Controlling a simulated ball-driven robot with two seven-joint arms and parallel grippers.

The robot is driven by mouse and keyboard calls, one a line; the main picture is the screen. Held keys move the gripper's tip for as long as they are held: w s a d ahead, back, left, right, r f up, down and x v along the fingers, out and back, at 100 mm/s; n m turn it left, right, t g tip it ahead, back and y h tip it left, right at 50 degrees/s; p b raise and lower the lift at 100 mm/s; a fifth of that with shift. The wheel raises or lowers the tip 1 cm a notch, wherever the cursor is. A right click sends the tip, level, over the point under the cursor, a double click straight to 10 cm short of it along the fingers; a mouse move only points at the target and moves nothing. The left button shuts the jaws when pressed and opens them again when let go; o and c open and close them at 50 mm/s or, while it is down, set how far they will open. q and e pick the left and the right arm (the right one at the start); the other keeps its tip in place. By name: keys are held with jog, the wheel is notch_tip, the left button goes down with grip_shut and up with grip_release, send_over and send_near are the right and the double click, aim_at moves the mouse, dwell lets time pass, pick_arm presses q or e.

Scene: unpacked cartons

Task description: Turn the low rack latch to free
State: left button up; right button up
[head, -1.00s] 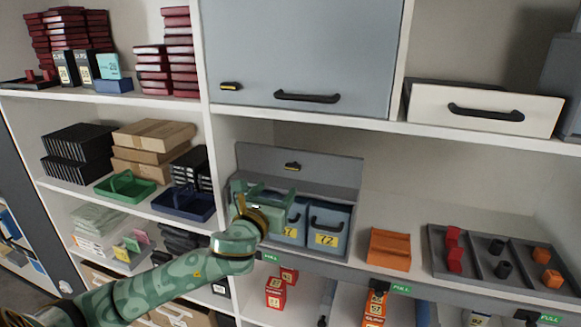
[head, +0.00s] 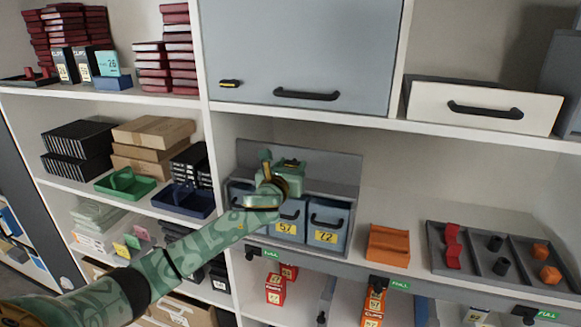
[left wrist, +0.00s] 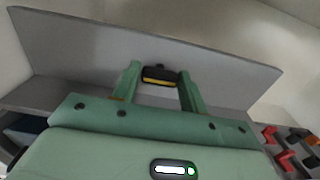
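The low rack latch (left wrist: 158,76) is a small black piece with a yellow strip on the grey back panel of the low rack (head: 340,170). It lies about level in the left wrist view. In the head view my gripper hides it. My left gripper (head: 282,165) is at the panel, above the rack's bins. In the left wrist view its two green fingers (left wrist: 158,80) stand apart, one on each side of the latch. They are open; I cannot tell whether either touches it. My right gripper is not in view.
Blue-grey bins (head: 327,228) with yellow labels sit in the rack just below my gripper. An orange block (head: 388,244) and a divided grey tray (head: 486,268) stand to the right. A grey cabinet door (head: 300,50) is above.

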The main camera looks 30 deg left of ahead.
pick_arm(q)
jog(key=c, duration=0.4)
jog(key=shift+c, duration=0.2)
jog(key=shift+n, duration=0.4)
jog(key=shift+n+p, duration=0.6)
jog(key=shift+n, duration=0.4)
jog(key=n+p, duration=0.1)
jog(key=n, duration=0.3)
jog(key=n+p, duration=0.1)
jog(key=n, duration=0.4)
jog(key=shift+n+p, duration=0.3)
jog(key=shift+n, duration=0.1)
jog(key=n+p, duration=0.1)
jog(key=n, duration=0.4)
jog(key=shift+f, duration=0.1)
jog(key=shift+n, duration=0.4)
